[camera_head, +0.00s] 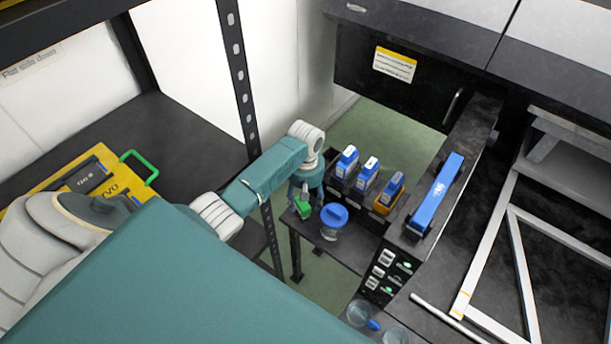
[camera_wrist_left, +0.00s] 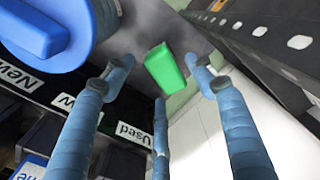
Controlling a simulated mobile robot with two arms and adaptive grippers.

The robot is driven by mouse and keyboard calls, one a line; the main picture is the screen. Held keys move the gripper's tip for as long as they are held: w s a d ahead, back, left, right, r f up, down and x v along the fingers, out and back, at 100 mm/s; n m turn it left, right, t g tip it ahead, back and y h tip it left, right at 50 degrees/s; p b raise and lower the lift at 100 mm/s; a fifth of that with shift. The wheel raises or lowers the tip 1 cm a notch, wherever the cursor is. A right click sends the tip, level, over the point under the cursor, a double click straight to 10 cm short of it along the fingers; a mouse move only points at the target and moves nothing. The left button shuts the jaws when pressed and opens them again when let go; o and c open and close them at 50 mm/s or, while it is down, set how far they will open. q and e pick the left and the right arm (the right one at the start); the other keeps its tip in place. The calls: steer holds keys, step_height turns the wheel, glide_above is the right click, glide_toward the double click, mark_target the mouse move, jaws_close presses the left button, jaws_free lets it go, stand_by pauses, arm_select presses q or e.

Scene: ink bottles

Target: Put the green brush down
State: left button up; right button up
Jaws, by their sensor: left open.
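The green brush (camera_head: 303,208) shows as a small green block at the left edge of the small dark shelf (camera_head: 352,251), left of the blue-lidded jar (camera_head: 332,222). In the left wrist view the green brush (camera_wrist_left: 165,70) appears between my spread fingers, with gaps on both sides; its lower end is close to the middle finger. My left gripper (camera_head: 306,190) is open above the brush. Whether the brush lies fully on the shelf is hard to tell. Bristles are not visible. My right gripper is not in view.
Several blue-and-white ink bottles (camera_head: 367,176) stand in labelled bins behind the jar. A blue bar-shaped object (camera_head: 437,195) lies on the black ledge to the right. A perforated rack post (camera_head: 238,75) stands left of my gripper. Clear glass jars (camera_head: 358,313) are at the front.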

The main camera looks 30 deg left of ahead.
arm_select(q)
step_height(320, 180, up, 9)
stand_by(0.3)
stand_by(0.5)
